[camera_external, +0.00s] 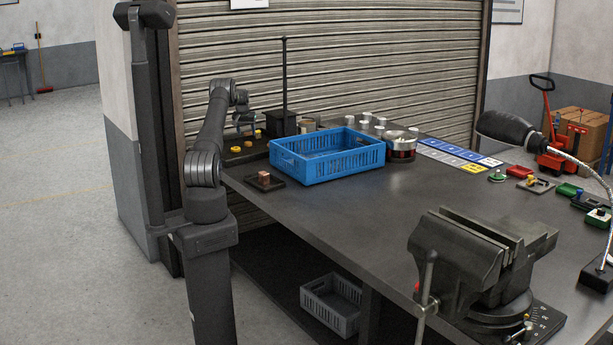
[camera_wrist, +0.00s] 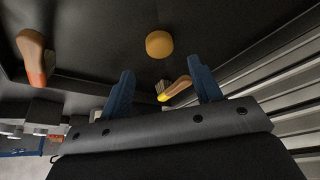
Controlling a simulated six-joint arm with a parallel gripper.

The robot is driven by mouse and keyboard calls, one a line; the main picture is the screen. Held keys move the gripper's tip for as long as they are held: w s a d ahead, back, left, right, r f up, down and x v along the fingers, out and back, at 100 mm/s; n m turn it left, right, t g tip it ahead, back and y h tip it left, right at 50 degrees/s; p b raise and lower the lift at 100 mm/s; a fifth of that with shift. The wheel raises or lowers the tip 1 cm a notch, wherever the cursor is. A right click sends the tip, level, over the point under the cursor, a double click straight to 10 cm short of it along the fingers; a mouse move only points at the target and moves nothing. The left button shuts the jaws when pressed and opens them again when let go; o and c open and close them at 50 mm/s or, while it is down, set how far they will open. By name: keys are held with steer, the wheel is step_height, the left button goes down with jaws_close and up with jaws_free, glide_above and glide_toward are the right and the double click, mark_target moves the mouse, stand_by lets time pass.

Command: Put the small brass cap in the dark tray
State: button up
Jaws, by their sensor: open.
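A round brass-coloured cap (camera_wrist: 159,44) lies on a dark surface in the wrist view, just beyond my fingertips and apart from them. My gripper (camera_wrist: 163,80) is open, with its two blue fingers spread and nothing between them that I can see held. In the external view my gripper (camera_external: 246,121) hangs above a dark tray-like area (camera_external: 222,158) at the table's far left corner, where small yellow pieces lie. I cannot tell which of these is the cap. A smaller dark tray (camera_external: 277,186) with a copper-coloured block stands at the near left edge.
Wooden-handled brushes (camera_wrist: 32,50) (camera_wrist: 178,90) lie near my fingers in the wrist view. A blue crate (camera_external: 330,167), a dark post (camera_external: 284,75) and a metal-topped coil (camera_external: 401,145) stand nearby. A shutter (camera_external: 380,60) is behind. The table middle is clear.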

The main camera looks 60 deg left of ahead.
mark_target(248, 142)
steer(key=v, duration=0.6)
steer(key=x, duration=1.2)
steer(key=shift+r, duration=0.95)
